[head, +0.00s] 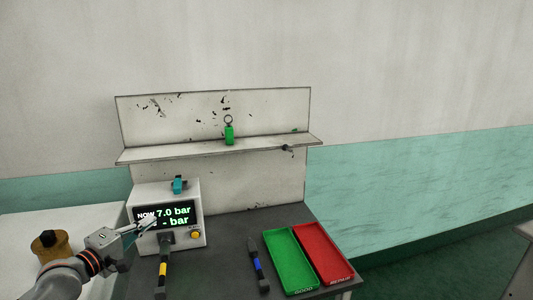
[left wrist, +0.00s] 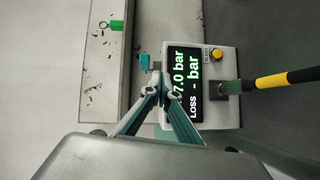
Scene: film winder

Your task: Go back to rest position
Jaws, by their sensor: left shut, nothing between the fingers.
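My left gripper (head: 150,224) is shut and empty in the head view, in front of the left side of the white pressure unit (head: 148,191). Its fingers meet at the tips in the left wrist view (left wrist: 164,75), with the unit's display behind them. The display (head: 172,216) reads 7.0 bar on its top line and "- bar" below; the gripper covers part of it. I cannot tell whether the fingertips touch the unit. My right gripper is in neither view.
A green tray (head: 290,260) and a red tray (head: 322,252) lie on the dark bench. A blue-banded tool (head: 257,266) and a yellow-banded handle (head: 163,270) are nearby. A green tag (head: 229,135) stands on the shelf. A teal part (head: 179,184) sits atop the unit.

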